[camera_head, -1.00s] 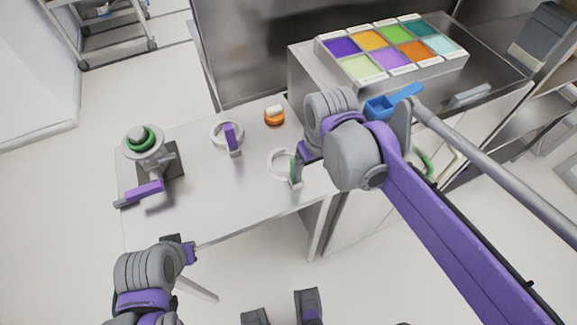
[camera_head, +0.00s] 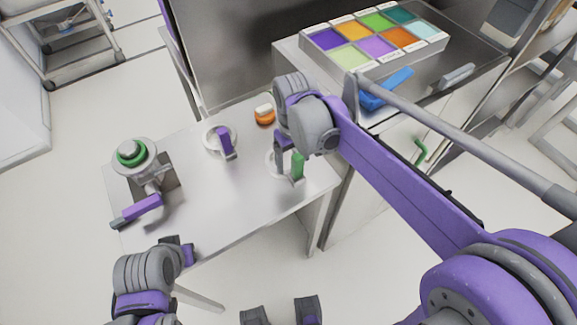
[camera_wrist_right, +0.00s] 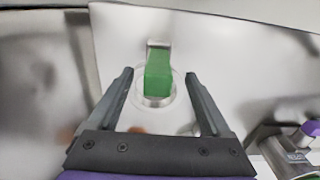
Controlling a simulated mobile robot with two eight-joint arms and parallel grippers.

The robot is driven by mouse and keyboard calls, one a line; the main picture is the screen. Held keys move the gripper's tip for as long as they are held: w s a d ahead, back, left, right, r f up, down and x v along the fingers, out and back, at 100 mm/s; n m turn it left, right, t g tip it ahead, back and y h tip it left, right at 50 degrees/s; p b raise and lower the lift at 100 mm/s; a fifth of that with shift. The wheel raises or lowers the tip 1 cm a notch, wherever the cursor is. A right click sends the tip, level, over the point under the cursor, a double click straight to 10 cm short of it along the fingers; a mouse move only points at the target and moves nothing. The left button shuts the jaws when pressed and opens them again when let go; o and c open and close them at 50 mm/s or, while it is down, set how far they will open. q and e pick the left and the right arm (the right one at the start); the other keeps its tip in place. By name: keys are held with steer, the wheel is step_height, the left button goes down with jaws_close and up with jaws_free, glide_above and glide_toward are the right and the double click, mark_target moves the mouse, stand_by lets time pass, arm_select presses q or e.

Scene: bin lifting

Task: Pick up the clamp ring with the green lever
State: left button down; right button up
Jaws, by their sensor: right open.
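The clamp ring with the green lever (camera_head: 298,166) lies on the table near its right end. Its pale ring is partly hidden behind my right gripper (camera_head: 286,152) in the head view. In the right wrist view the green lever (camera_wrist_right: 158,78) stands up in the middle, with the round metal ring around its base. My right gripper is open, its two fingers on either side of the lever in that view.
A clamp ring with a purple lever (camera_head: 224,141) and an orange-and-white part (camera_head: 264,115) lie farther back on the table (camera_head: 215,195). A metal fitting with a green ring (camera_head: 132,152) stands at left. A tray of coloured bins (camera_head: 373,38) and a blue scoop (camera_head: 387,89) sit on the counter.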

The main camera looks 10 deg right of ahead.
step_height(320, 180, down, 5)
steer(key=shift+w+d+f, duration=0.1)
steer(key=shift+d+f, duration=0.05)
jaws_close()
stand_by(0.5)
